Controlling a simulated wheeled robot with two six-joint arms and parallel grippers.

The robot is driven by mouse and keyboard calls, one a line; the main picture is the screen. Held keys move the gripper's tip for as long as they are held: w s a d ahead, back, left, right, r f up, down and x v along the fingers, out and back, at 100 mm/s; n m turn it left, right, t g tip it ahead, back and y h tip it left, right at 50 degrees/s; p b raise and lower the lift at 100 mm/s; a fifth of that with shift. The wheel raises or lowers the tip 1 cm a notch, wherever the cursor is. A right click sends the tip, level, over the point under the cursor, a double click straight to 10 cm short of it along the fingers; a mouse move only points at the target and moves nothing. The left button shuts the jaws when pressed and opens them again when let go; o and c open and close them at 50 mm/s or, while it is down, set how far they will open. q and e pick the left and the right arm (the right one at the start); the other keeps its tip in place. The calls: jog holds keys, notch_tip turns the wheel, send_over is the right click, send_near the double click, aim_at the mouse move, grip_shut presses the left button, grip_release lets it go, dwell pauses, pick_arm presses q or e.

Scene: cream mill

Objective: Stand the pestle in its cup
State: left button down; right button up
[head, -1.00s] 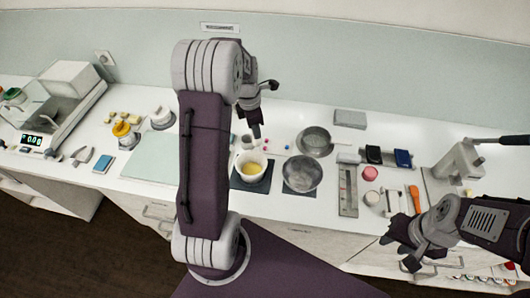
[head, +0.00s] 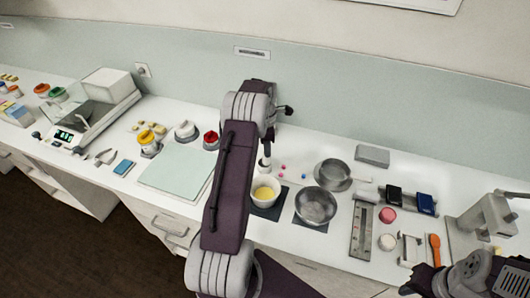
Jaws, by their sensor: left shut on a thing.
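My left gripper (head: 269,133) is above the counter behind the white mortar bowl, partly hidden by my own arm. It is shut on the pestle (head: 267,149), which points down and shows only as a small piece below the jaws. A small pale cup (head: 264,164) stands right under it. Whether the pestle's end is inside the cup or just above it is too small to tell. The white mortar bowl (head: 265,189) with yellow contents stands in front of the cup. My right gripper (head: 424,281) is at the lower right edge, its jaws unclear.
A grey metal bowl (head: 316,205) and a metal pan (head: 332,174) stand to the right of the cup. A pale green board (head: 178,168) and a red-topped jar (head: 211,139) are to the left. Small coloured beads lie near the cup.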

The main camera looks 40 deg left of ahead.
pick_arm(q)
jog(key=shift+w+a+f, duration=0.15)
jog(key=shift+a+f, duration=0.1)
jog(key=shift+a, duration=0.2)
jog(key=shift+w+a+f, duration=0.1)
jog(key=shift+a+f, duration=0.1)
jog(key=shift+a, duration=0.2)
jog(key=shift+d+f, duration=0.1)
jog(key=shift+d, duration=0.15)
notch_tip(320, 180, down, 4)
jog(key=shift+a+r+p, duration=0.1)
jog(key=shift+r+p, duration=0.05)
jog(key=shift+p, duration=0.65)
jog(key=shift+a, duration=0.1)
jog(key=shift+f, duration=0.25)
jog(key=c, duration=1.4)
grip_release()
jog(key=shift+d, duration=0.2)
jog(key=shift+o, duration=0.7)
jog(key=shift+a, duration=0.1)
jog(key=shift+r, duration=0.1)
